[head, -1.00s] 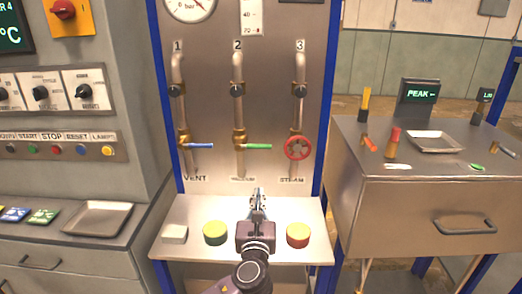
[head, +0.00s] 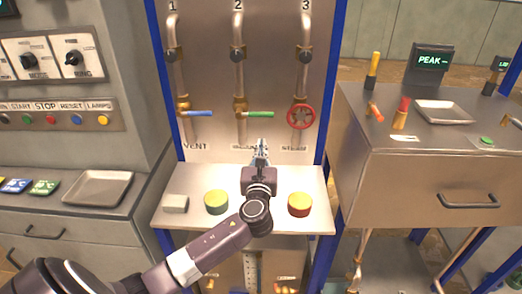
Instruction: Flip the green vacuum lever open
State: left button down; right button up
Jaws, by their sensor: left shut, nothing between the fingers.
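The green vacuum lever (head: 261,114) sits on the middle pipe (head: 239,75), marked 2, on the upright metal panel. Its handle points level to the right from a brass valve. My left gripper (head: 261,145) is in front of the panel, just below the lever in the picture, with its fingers pointing up and forward. The fingers are shut and empty. A gap shows between the fingertips and the lever in the picture. The gripper partly covers the label under pipe 2. My right gripper is not in view.
A blue lever (head: 198,113) is on the left pipe and a red handwheel (head: 300,116) on the right pipe. The shelf below holds a green-and-yellow button (head: 216,202), a red-and-yellow button (head: 300,204) and a pale block (head: 175,203). A metal cabinet (head: 430,180) stands right.

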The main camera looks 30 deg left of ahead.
aim_at(261, 114)
pick_arm(q)
jog(key=w+a+r+p, duration=0.2)
jog(key=w+r+p, duration=0.1)
jog(key=w+r, duration=0.1)
jog(key=shift+w+a, duration=0.3)
jog(key=shift+a, duration=0.05)
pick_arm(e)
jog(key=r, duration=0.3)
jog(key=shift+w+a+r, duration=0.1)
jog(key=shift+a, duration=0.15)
pick_arm(q)
jog(key=shift+w, duration=0.1)
